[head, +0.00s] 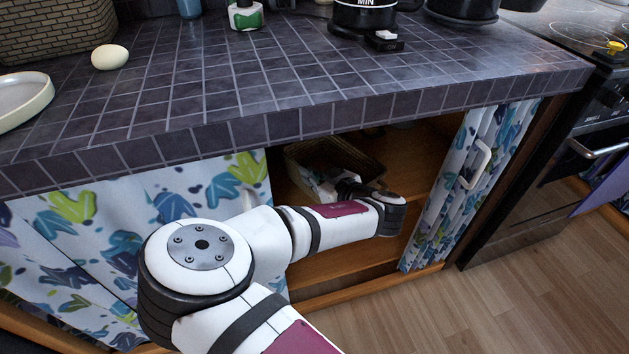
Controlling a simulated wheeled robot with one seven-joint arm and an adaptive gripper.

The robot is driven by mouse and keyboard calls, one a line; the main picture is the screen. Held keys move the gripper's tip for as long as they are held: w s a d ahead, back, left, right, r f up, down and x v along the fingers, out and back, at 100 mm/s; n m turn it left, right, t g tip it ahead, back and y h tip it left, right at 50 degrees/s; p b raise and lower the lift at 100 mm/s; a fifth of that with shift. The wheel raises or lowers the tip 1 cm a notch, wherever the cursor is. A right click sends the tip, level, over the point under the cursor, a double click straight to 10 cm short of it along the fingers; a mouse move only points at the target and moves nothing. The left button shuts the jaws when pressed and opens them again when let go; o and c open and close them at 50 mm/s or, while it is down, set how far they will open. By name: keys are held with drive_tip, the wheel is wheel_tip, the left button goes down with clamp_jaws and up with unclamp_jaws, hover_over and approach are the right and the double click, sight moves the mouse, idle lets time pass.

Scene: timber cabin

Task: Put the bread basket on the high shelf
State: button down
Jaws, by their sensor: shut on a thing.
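A dark brown woven basket (340,152), which looks like the bread basket, is in the open cabinet under the counter. It sits at or just above the wooden cabinet shelf; I cannot tell whether it touches. My gripper (338,180) reaches into the cabinet at the basket's near side and is shut on it. My wrist and forearm hide the fingertips and part of the basket's near wall. No high shelf can be made out in this view.
The tiled counter (270,90) overhangs the cabinet just above my arm. Patterned curtains hang left (190,205) and right (470,180) of the opening. On the counter are a wicker basket (55,28), an egg (110,57) and a plate (20,100). A stove (560,130) stands right.

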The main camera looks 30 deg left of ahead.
drive_tip(key=w, duration=0.1)
drive_tip(key=w+a+b, duration=0.1)
drive_tip(key=w, duration=0.1)
drive_tip(key=shift+a+f, duration=0.15)
drive_tip(key=shift+w+f+b, duration=0.1)
drive_tip(key=shift+f+b, duration=0.95)
drive_tip(key=shift+f, duration=0.7)
drive_tip(key=c, duration=1.8)
unclamp_jaws()
